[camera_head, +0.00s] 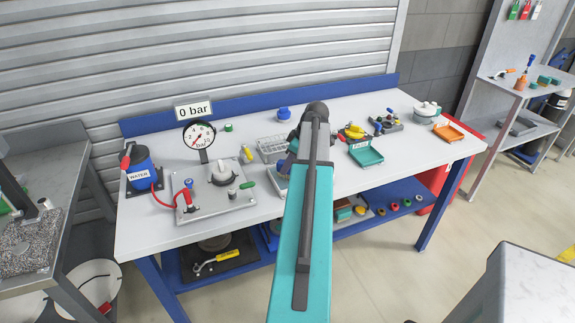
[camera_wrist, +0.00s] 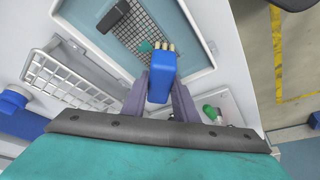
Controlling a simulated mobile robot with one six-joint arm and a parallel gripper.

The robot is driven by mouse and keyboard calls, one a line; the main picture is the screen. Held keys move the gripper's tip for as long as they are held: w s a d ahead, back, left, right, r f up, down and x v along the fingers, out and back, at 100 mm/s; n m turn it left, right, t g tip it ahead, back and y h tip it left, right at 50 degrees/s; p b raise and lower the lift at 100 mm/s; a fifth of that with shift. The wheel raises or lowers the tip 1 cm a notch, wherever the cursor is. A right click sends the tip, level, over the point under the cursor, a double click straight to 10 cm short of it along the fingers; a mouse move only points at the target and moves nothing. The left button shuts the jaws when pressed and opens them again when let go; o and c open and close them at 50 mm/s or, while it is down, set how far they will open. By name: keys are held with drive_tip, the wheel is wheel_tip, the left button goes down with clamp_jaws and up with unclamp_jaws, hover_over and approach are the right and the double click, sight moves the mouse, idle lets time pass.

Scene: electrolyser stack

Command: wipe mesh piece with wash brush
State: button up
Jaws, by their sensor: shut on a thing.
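My gripper (camera_wrist: 163,88) is shut on a wash brush with a blue block handle (camera_wrist: 161,76) and short cream bristles. The bristle end points away from the gripper, toward a tray (camera_wrist: 198,25) with a light blue-grey floor. A dark grid mesh piece (camera_wrist: 143,32) lies in that tray, just beyond the bristles. I cannot tell whether the bristles touch it. A dark block (camera_wrist: 113,17) covers part of the mesh, and a small green piece (camera_wrist: 145,46) shows beside the bristles. In the head view my arm hides the mesh piece, the brush and the gripper tips.
A white wire rack (camera_wrist: 72,82) stands left of the tray, with a blue item (camera_wrist: 15,113) further left. A green-ended item (camera_wrist: 210,112) lies to the right. On the bench (camera_head: 150,228) are a gauge (camera_head: 199,136), a water container (camera_head: 140,165) and a teal tray (camera_head: 366,155).

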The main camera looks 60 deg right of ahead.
drive_tip(key=shift+s+d+r, duration=0.1)
drive_tip(key=shift+s+d, duration=0.45)
drive_tip(key=shift+d, duration=0.15)
drive_tip(key=shift+s+d, duration=0.5)
drive_tip(key=shift+d, duration=0.2)
drive_tip(key=shift+d, duration=0.15)
drive_tip(key=shift+o, duration=0.2)
drive_tip(key=shift+s+d+b, duration=0.3)
drive_tip(key=shift+s+d, duration=0.55)
drive_tip(key=shift+d, duration=0.25)
drive_tip(key=shift+s+d, duration=0.3)
clamp_jaws()
drive_tip(key=shift+w+a+f, duration=0.2)
drive_tip(key=shift+w+a, duration=0.35)
drive_tip(key=shift+a, duration=0.25)
drive_tip(key=shift+w+a+f, duration=0.15)
drive_tip(key=shift+w+a, duration=0.4)
drive_tip(key=shift+a, duration=0.25)
drive_tip(key=shift+a, duration=0.15)
